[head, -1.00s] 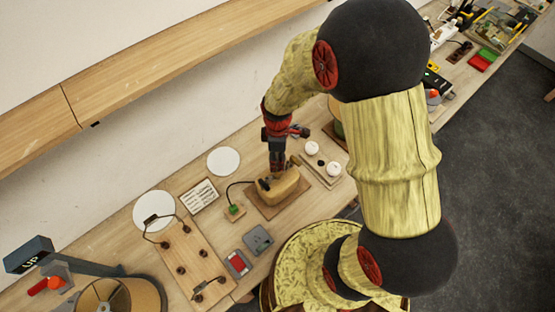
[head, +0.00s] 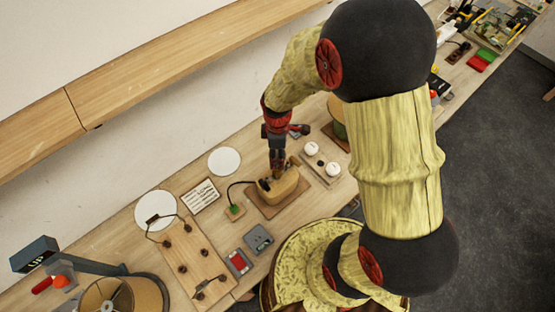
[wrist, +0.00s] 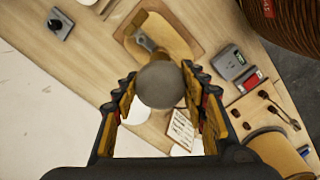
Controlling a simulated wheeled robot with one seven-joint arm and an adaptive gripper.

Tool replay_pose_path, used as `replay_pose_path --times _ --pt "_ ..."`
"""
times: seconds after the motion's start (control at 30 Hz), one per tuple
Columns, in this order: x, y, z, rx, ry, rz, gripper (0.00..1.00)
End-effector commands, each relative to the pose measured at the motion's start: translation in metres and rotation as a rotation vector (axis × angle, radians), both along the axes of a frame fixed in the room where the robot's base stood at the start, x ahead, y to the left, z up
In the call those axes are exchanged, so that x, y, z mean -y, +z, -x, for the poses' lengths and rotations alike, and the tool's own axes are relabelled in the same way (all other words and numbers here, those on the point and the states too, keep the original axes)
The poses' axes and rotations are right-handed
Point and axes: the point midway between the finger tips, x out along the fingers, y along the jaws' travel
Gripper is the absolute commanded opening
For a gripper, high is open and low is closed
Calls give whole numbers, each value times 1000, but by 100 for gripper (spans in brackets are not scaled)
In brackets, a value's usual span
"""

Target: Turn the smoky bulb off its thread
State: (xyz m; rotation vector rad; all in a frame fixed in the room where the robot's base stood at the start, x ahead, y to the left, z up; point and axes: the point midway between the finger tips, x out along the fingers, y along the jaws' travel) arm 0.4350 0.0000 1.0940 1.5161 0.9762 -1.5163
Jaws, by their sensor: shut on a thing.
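The smoky bulb (wrist: 160,85) is a dull grey ball in the wrist view. My gripper (wrist: 158,97) has one finger on each side of it and is shut on it. Beyond it is a wooden lamp body (wrist: 172,36) with a grey metal part (wrist: 146,42); whether the bulb still sits in a thread is hidden behind the ball. In the head view my gripper (head: 277,171) points down just above the lamp body (head: 287,187), which rests on a brown board (head: 262,207). I cannot make out the bulb there.
White round discs (head: 224,161) and a printed card (head: 201,196) lie to the left. A board with white round pieces (head: 312,148) is right of the lamp. A wired board (head: 190,265), a grey switch box (head: 258,239) and a red-topped box (head: 239,262) stand nearer the front.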

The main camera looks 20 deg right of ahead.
Motion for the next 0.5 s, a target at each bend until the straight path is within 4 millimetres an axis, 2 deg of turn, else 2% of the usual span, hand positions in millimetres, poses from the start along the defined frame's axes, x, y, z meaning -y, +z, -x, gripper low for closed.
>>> replay_pose_path --times 0.5 --pt "0 25 0 1 0 0 2"
